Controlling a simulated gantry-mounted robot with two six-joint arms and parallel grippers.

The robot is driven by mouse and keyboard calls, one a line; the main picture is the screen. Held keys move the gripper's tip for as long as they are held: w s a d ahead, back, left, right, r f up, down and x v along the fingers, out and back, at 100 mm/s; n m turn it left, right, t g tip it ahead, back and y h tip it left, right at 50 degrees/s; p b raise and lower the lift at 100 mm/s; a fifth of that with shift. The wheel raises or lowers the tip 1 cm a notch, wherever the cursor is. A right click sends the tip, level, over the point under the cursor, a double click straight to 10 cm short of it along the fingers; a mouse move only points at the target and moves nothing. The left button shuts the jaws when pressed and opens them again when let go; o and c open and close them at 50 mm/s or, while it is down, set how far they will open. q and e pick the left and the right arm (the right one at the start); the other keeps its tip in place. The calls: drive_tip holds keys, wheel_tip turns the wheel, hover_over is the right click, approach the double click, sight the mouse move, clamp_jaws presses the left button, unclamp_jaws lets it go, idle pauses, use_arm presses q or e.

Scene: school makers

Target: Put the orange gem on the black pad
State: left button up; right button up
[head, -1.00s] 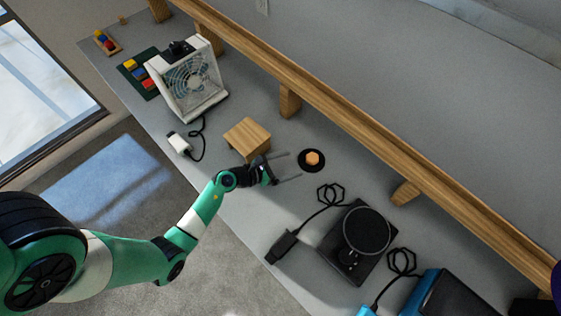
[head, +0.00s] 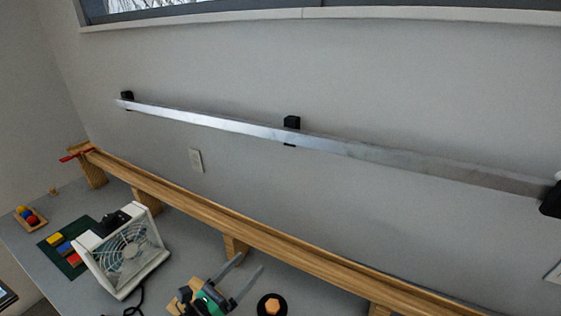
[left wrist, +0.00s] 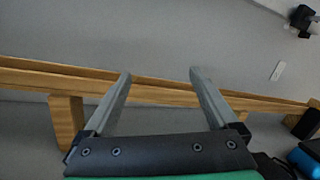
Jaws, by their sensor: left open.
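The orange gem (head: 272,306) sits on the round black pad (head: 262,312) near the bottom of the head view; the pad's lower part is cut off by the frame. My left gripper (head: 251,262) is open and empty. It is raised beside the gem and pad, to their upper left in the head view, apart from both. In the left wrist view its two fingers (left wrist: 160,74) stand wide apart with nothing between them; the gem and pad do not show there. My right gripper is not in view.
A long wooden rail (head: 200,211) on wooden blocks runs along the wall behind my left gripper. A small wooden stand (head: 176,304) is partly hidden by the gripper. A white fan (head: 125,250), a green mat (head: 62,240) with coloured blocks and a small tray (head: 34,224) stand left.

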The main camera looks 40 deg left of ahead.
use_arm(q)
drive_tip(key=s+d+r+n+t+y, duration=0.15)
drive_tip(key=r+n+y, duration=0.45)
drive_tip(key=r+n, duration=1.05)
drive_tip(key=s+d+r+n+t+y, duration=0.1)
drive_tip(key=d+r+n+t+y, duration=0.35)
drive_tip(key=r+n, duration=1.2)
drive_tip(key=s+d+r+m+t+h, duration=0.1)
drive_tip(key=s+d+r+h, duration=0.1)
drive_tip(key=d+r+h, duration=0.9)
wheel_tip(320, 180, up, 4)
drive_tip(key=h, duration=0.3)
drive_tip(key=shift+s+d+f+m+t, duration=0.25)
drive_tip(key=shift+s+d+m+t, duration=0.05)
drive_tip(key=shift+d+m+t, duration=0.1)
